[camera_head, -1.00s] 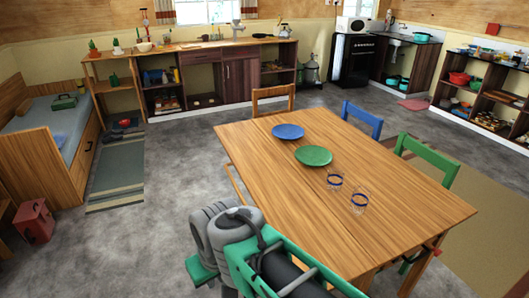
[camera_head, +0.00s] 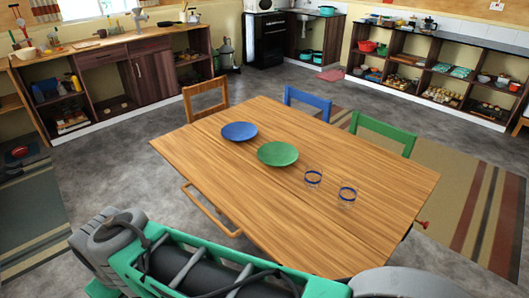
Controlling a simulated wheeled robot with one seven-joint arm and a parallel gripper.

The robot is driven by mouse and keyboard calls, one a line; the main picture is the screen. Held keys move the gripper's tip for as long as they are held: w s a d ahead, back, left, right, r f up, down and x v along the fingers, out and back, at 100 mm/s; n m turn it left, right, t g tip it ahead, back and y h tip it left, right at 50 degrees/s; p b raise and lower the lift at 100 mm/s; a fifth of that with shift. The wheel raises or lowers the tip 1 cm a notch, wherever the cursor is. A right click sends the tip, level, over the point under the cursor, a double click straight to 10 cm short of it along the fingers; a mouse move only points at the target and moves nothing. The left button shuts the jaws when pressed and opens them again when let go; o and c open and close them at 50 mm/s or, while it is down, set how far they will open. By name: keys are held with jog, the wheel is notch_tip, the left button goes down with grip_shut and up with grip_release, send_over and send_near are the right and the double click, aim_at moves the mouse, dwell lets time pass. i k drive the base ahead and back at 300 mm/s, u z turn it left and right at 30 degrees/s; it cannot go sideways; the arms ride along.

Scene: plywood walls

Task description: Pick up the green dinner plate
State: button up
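The green dinner plate (camera_head: 278,153) lies flat on the wooden table (camera_head: 300,217), near the middle of its far half. A blue plate (camera_head: 239,131) lies just to its left and a little farther back. Two clear glasses with blue rims stand to the right of the green plate, one nearer to it (camera_head: 313,178) and one farther right (camera_head: 347,193). My green and grey arm runs along the bottom of the view, in front of the table and well apart from the plate. My gripper does not show.
A wooden chair (camera_head: 205,97), a blue chair (camera_head: 308,105) and a green chair (camera_head: 384,133) stand along the table's far edges. A wooden bar (camera_head: 212,212) juts out at the table's near left. Grey floor is clear left of the table.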

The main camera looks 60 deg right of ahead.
aim_at(276, 153)
jog(key=z, duration=0.5)
jog(key=i, duration=1)
jog(key=z, duration=1)
jog(key=i, duration=0.35)
jog(key=z, duration=0.35)
